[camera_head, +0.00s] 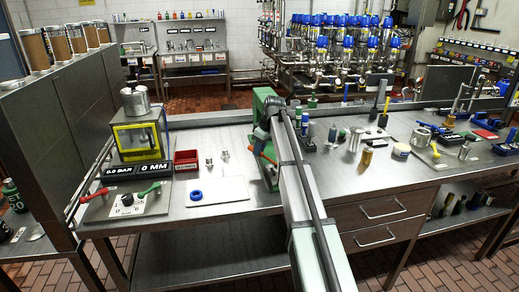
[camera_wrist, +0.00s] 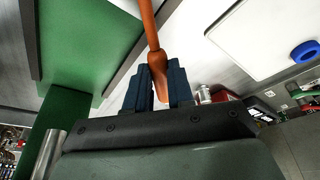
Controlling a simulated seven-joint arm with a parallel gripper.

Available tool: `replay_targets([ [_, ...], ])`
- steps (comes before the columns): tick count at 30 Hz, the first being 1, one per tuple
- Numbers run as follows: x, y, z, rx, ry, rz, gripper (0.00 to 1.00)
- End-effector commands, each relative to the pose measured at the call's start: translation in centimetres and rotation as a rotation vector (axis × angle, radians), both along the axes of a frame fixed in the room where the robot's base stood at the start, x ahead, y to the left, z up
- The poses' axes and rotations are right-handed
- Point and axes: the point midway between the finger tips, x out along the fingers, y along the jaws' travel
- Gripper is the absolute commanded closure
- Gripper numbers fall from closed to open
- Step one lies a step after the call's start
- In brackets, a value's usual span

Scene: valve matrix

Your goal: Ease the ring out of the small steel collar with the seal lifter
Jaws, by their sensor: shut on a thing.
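My gripper (camera_wrist: 158,88) is shut on an orange tool, seemingly the seal lifter (camera_wrist: 150,28), which runs up between the dark fingers in the wrist view. In the head view the orange lifter (camera_head: 265,156) shows beside the green stand. Two small steel pieces (camera_head: 209,164) (camera_head: 224,155) stand on the bench left of the gripper; either could be the small steel collar, and I cannot see a ring in them. A blue ring (camera_head: 196,195) lies on a white mat (camera_head: 230,192), apart from my gripper. The ring also shows in the wrist view (camera_wrist: 305,51).
The green stand (camera_head: 262,100) is close to my gripper. A red bin (camera_head: 186,160), black display blocks (camera_head: 138,172) and a valve panel (camera_head: 126,204) stand to the left. Several bottles and tools crowd the bench on the right. Bare bench (camera_head: 200,142) lies behind the bin.

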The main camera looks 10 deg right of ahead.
Motion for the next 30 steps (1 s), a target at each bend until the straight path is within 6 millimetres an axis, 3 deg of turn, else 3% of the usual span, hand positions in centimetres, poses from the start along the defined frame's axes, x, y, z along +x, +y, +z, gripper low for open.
replay_targets([
  [30,1.3,1.4,0.0,0.001,-0.002,0.001,1.00],
])
